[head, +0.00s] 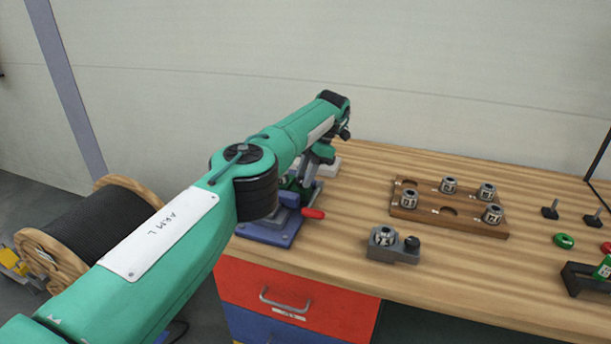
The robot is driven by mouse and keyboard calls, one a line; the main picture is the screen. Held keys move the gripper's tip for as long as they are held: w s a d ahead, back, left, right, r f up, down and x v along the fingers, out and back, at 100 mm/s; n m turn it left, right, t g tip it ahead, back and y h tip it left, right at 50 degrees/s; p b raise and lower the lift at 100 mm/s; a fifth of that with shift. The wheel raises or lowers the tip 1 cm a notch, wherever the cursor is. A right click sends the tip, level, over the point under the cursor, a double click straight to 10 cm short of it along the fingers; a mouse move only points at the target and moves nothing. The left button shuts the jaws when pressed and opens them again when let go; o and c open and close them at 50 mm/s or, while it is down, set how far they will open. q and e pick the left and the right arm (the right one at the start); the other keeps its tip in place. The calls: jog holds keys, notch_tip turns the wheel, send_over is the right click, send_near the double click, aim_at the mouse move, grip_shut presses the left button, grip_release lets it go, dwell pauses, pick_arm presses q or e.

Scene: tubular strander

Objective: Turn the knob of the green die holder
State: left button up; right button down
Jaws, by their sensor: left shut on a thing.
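The green die holder (291,183) stands on a blue base plate (262,232) at the table's left end, with a red handle (313,213) sticking out to the right. My left arm crosses in front and covers much of it. My left gripper (308,172) points down at the holder behind the arm's far end, only partly visible. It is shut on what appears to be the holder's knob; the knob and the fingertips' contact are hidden. My right gripper is out of view.
A wooden rack (450,224) holds several metal dies. A green disc (563,241) and black bracket (582,277) are at right. A cable spool (88,228) stands on the floor at left.

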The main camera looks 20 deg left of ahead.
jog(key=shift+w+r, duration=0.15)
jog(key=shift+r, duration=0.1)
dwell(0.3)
pick_arm(q)
jog(key=o, duration=0.7)
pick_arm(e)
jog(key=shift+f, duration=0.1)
pick_arm(q)
jog(key=shift+r, duration=0.15)
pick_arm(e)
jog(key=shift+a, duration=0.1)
